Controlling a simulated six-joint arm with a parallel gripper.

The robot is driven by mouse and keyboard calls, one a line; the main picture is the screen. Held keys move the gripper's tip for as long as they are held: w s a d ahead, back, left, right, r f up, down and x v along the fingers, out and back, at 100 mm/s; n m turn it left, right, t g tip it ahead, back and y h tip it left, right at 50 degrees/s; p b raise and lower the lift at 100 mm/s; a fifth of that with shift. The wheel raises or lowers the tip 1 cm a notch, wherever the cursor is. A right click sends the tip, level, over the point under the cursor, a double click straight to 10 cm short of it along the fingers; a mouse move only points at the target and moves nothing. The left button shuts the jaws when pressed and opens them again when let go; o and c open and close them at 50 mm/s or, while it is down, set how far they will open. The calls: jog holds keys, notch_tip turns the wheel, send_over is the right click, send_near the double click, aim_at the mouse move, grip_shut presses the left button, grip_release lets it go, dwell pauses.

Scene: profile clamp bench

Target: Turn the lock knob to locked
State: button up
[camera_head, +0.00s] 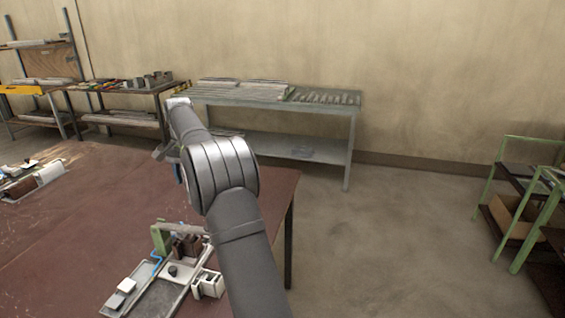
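A clamp fixture (158,297) with a grey base sits near the front edge of the red-brown table. A small dark knob (173,271) stands on it, perhaps the lock knob; I cannot read its setting. Beside it are a green upright (160,238), a dark brown block (187,247) and a blue bent piece (156,260). My arm covers part of the fixture's right side. What shows of my gripper (163,152) is small and partly behind my arm, above the table's far side and well away from the knob. Its fingers cannot be made out.
The table (90,220) is mostly bare in the middle. Another fixture (35,182) sits at its left edge. A grey bench (270,94) with metal profiles stands at the wall, shelves (125,88) to its left. A green rack (525,205) stands right; the floor between is clear.

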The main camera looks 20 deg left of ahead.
jog(key=c, duration=0.3)
notch_tip(320, 180, down, 18)
jog(key=n, duration=1.2)
jog(key=shift+f+n, duration=0.2)
jog(key=shift+n, duration=0.1)
jog(key=shift+c, duration=0.2)
grip_shut()
